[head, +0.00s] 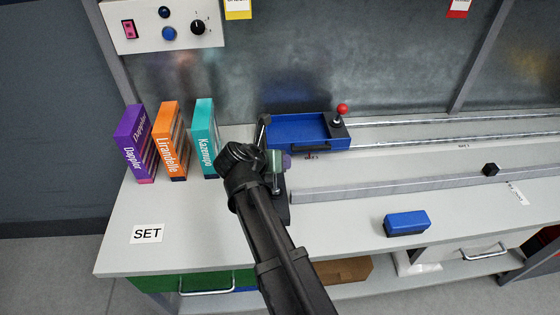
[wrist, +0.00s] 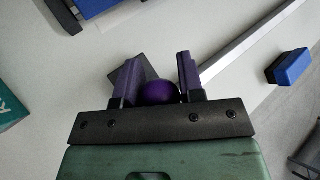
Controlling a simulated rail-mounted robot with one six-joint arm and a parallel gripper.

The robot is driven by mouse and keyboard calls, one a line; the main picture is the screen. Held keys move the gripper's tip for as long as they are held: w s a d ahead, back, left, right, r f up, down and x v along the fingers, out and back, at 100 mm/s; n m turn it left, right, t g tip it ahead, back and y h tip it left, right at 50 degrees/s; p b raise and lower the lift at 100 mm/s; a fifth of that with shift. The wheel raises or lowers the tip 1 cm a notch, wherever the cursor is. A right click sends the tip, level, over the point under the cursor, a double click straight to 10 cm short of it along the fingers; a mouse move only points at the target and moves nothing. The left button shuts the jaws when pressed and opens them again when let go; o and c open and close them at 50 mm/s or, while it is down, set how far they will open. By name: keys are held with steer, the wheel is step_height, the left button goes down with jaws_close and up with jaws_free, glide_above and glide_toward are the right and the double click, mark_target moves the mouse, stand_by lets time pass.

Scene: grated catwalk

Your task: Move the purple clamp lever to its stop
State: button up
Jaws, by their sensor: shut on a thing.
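The purple clamp lever's round knob (wrist: 159,92) sits between the two purple-lined fingers of my gripper (wrist: 160,74) in the wrist view. My gripper is shut on it. Part of the lever's dark base (wrist: 150,73) shows behind the knob. In the head view, my gripper (head: 284,162) is over the bench, just in front of the blue tray. My arm hides most of the lever there. A piece of its black base (head: 283,213) shows beside my arm. The lever's stop cannot be made out.
A blue tray (head: 295,141) with a red-knobbed black block (head: 338,126) stands behind my gripper. Boxes, including a teal one (head: 204,140), stand to the left. A long grey bar (head: 400,184) and a blue block (head: 406,222) lie to the right.

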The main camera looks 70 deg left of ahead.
steer(key=o, duration=0.9)
steer(key=p+v, duration=0.6)
steer(key=v, duration=0.5)
steer(key=shift+p, duration=0.35)
